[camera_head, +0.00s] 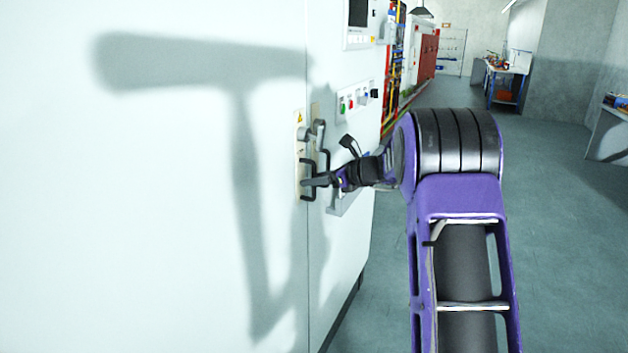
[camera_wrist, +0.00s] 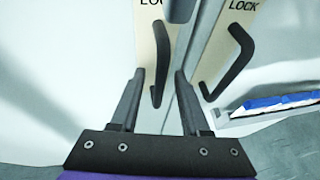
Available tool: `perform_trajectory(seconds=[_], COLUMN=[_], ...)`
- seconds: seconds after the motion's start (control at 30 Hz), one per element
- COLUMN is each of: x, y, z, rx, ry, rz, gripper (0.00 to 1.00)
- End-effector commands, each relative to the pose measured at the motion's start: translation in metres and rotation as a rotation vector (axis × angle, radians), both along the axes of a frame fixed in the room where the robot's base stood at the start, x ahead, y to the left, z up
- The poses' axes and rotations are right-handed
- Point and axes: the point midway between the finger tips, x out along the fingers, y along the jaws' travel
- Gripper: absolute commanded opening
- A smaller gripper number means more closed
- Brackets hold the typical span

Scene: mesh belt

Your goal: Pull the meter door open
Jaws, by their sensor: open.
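White cabinet doors fill the left of the head view. The left door (camera_head: 170,220) is plain, and the right door (camera_head: 345,235) carries a small display and buttons; both look shut along the seam between them. No label shows which is the meter door. A dark left handle (camera_wrist: 157,60) and a dark right handle (camera_wrist: 232,62) stand on cream "LOCK" plates on either side of the seam. My gripper (camera_head: 310,183) is at the left handle. In the wrist view my open gripper (camera_wrist: 157,72) has that handle between its fingers; I cannot tell whether they touch it.
A display (camera_head: 358,13) and a button panel (camera_head: 357,102) are on the cabinet face above and right of my gripper. A blue object (camera_wrist: 275,102) lies on a ledge at the right in the wrist view. Open floor (camera_head: 560,230) spreads right, with a workbench (camera_head: 505,80) far back.

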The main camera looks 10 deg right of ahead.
Motion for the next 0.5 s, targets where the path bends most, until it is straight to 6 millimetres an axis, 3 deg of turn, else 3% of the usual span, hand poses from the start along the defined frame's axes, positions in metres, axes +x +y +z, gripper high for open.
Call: perform_trajectory(seconds=[0.37,0.5], x=[0.0041,0.0040], y=[0.0037,0.0036], z=[-0.0024,-0.0024], rx=[0.000,0.000], ry=[0.000,0.000], rz=[0.000,0.000], gripper=[0.46,0.21])
